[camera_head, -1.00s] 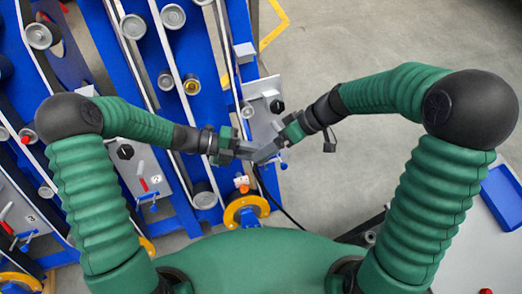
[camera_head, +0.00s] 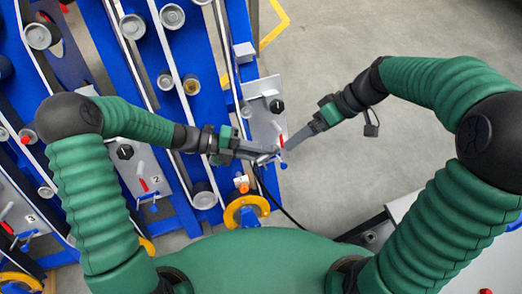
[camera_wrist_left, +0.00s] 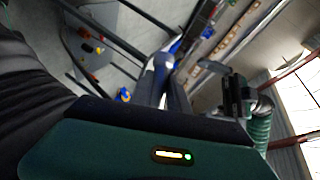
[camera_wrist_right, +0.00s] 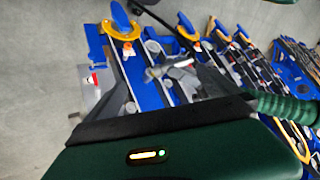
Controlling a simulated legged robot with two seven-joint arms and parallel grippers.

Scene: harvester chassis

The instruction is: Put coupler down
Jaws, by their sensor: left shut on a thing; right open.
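My left gripper (camera_head: 262,155) is shut on the coupler (camera_head: 265,158), a small silvery piece mostly hidden by the fingers in the head view. It sits at the lower part of a grey panel (camera_head: 262,124); I cannot tell whether it touches the panel. In the left wrist view a bright spot (camera_wrist_left: 167,63) shows at the fingertips. In the right wrist view the coupler (camera_wrist_right: 155,72) shows as a light grey piece. My right gripper (camera_head: 293,144) is open and empty, just right of the panel, apart from the coupler.
A red lever (camera_head: 281,141) and a blue handle (camera_head: 284,165) sit at the panel's right edge. A yellow-orange ring (camera_head: 245,211) lies below, with a black cable (camera_head: 290,217) beside it. Blue racks with rollers (camera_head: 172,16) fill the left.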

